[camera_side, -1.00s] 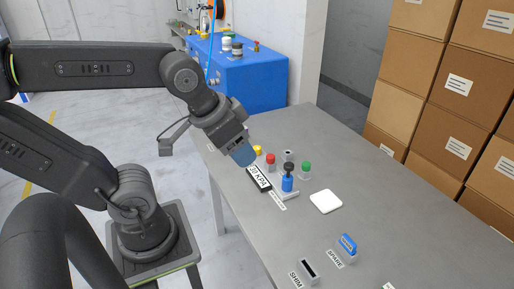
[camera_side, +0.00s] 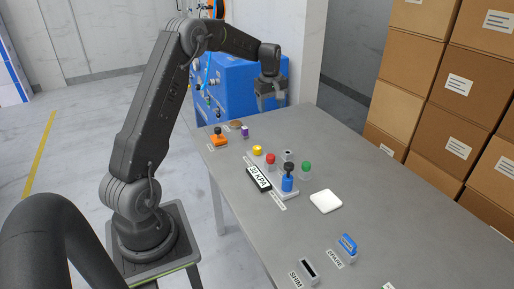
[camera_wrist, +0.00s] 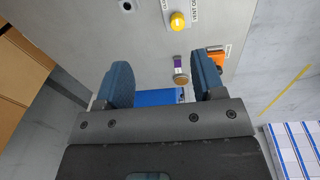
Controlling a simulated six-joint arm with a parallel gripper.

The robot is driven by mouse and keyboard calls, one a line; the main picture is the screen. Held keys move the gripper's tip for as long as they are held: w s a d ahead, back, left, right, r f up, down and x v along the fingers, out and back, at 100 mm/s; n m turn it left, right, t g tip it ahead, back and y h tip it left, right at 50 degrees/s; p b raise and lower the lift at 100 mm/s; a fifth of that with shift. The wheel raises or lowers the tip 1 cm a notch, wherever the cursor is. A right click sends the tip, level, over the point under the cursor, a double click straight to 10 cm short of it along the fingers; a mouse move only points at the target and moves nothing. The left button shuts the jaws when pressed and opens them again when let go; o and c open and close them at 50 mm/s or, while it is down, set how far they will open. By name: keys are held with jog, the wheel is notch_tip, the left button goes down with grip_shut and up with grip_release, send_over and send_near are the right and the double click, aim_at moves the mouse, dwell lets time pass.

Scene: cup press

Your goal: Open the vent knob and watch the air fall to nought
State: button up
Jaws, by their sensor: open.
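The yellow knob (camera_side: 257,150) stands on the table beside the red knob. It also shows at the top of the wrist view (camera_wrist: 178,21), where a partly visible label beside it begins with VENT. The black gauge display (camera_side: 258,179) shows upside down in the side view and seems to read 30 kPa. My gripper (camera_side: 270,102) is high over the far end of the table, clear of the knob. In the wrist view its blue fingers (camera_wrist: 164,84) are apart with nothing held between them.
A red knob (camera_side: 270,159) and a green knob (camera_side: 306,167) stand near the press. An orange block (camera_side: 218,141), a purple piece (camera_side: 245,131) and a brown disc (camera_side: 235,124) are at the far end. A white pad (camera_side: 326,201) lies right. A blue cabinet (camera_side: 228,85) stands behind.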

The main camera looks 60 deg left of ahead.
aim_at(257, 147)
jog(key=a+f+n, duration=0.4)
jog(key=a+f, duration=0.5)
jog(key=shift+g+h, duration=0.3)
jog(key=shift+g, duration=0.1)
jog(key=f, duration=0.9)
jog(key=s+f, duration=0.1)
jog(key=f, duration=0.3)
jog(key=shift+d+f, duration=0.25)
jog(key=shift+c, duration=0.4)
jog(key=c, duration=0.9)
jog(key=shift+o, duration=0.2)
